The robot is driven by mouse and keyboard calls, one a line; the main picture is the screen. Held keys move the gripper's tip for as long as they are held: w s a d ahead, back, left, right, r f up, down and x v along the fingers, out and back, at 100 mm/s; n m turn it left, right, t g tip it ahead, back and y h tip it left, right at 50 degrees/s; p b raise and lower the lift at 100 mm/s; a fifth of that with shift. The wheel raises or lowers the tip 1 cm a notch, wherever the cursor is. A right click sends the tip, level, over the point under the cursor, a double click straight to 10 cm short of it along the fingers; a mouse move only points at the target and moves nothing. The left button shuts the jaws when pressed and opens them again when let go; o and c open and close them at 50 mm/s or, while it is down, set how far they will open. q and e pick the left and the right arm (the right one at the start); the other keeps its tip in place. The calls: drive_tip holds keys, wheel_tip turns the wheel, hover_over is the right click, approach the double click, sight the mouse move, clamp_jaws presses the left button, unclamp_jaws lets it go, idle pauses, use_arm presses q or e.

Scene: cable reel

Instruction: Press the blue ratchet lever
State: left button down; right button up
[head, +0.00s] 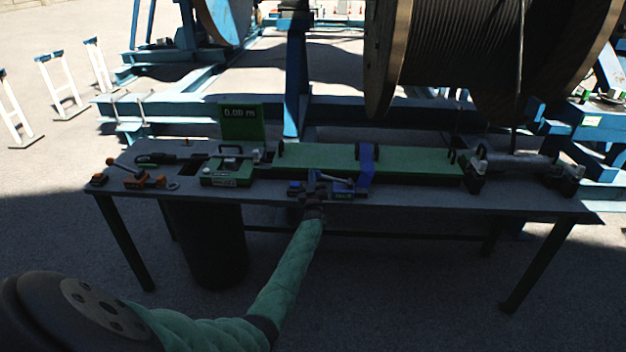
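The blue ratchet (343,191) sits at the front middle of the workbench, below a blue strap (366,165) that crosses the green bed. A thin metal bar lies along its top. My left arm, in a green sleeve, reaches up from the lower left. My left gripper (316,188) is at the left part of the ratchet, over or against it; I cannot tell whether it touches. Its fingers are small and dark, so whether they are open or shut does not show. My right gripper is not in view.
The grey workbench (530,200) also holds a green measuring device with a display (240,123), orange-handled tools (145,180) at left, and a metal roller (520,165) at right. A black bin (208,245) stands under it. A large cable reel (460,50) is behind.

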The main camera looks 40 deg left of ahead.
use_arm(q)
drive_tip(key=s+r+b+v, duration=0.1)
drive_tip(key=b+v, duration=0.2)
drive_tip(key=v, duration=0.6)
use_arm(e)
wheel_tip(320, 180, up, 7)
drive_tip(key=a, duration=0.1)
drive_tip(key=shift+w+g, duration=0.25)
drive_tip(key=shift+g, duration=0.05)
use_arm(q)
drive_tip(key=shift+s, duration=0.1)
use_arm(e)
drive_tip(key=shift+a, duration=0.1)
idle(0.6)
